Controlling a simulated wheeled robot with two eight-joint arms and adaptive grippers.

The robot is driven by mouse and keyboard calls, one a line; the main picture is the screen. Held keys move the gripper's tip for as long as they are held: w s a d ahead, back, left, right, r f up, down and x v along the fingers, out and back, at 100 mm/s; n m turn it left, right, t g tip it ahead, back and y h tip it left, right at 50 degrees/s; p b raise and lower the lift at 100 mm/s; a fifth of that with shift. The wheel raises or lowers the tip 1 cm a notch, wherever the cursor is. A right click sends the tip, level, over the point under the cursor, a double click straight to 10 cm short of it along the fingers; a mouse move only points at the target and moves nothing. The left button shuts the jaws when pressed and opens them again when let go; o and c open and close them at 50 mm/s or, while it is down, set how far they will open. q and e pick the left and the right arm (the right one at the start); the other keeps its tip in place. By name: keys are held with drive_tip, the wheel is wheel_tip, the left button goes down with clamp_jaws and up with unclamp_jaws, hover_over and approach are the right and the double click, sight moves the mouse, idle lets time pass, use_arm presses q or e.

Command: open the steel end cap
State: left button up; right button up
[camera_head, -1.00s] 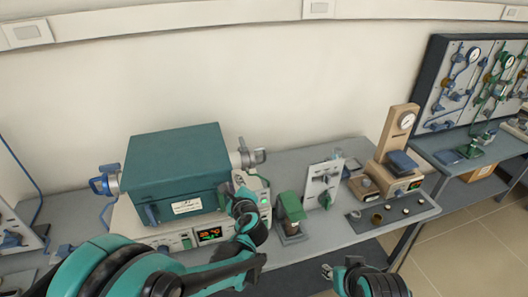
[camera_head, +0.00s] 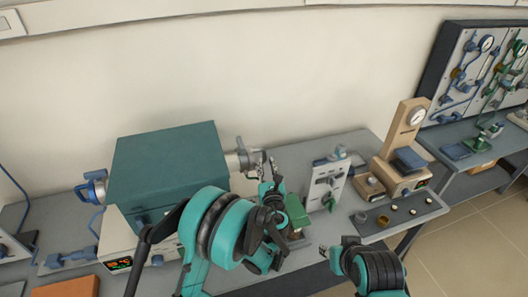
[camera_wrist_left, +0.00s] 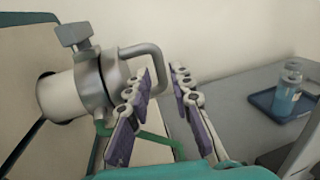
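The steel end cap (camera_head: 250,159) closes the right end of the tube on the green-topped furnace (camera_head: 168,160). In the left wrist view the end cap (camera_wrist_left: 92,84) shows large at left, with a clamp knob on top and a bent grey handle (camera_wrist_left: 150,52) reaching right. My left gripper (camera_head: 268,168) is just right of the cap. Its two purple-padded fingers (camera_wrist_left: 162,105) are spread, with the handle close to the left finger; I cannot tell whether they touch. My right gripper (camera_head: 325,252) hangs low before the bench edge, away from the cap; its fingers are too small to judge.
A green-topped device (camera_head: 297,212) stands close below my left gripper, and a white panel with valves (camera_head: 325,187) to its right. A beige gauge stand (camera_head: 405,150) is farther right. The left wrist view shows a bottle (camera_wrist_left: 288,88) on a blue tray.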

sight(265, 155)
use_arm(q)
drive_tip(key=w, duration=0.4)
drive_tip(key=w+a, duration=0.1)
drive_tip(key=w, duration=0.1)
drive_tip(key=shift+b, duration=0.3)
clamp_jaws()
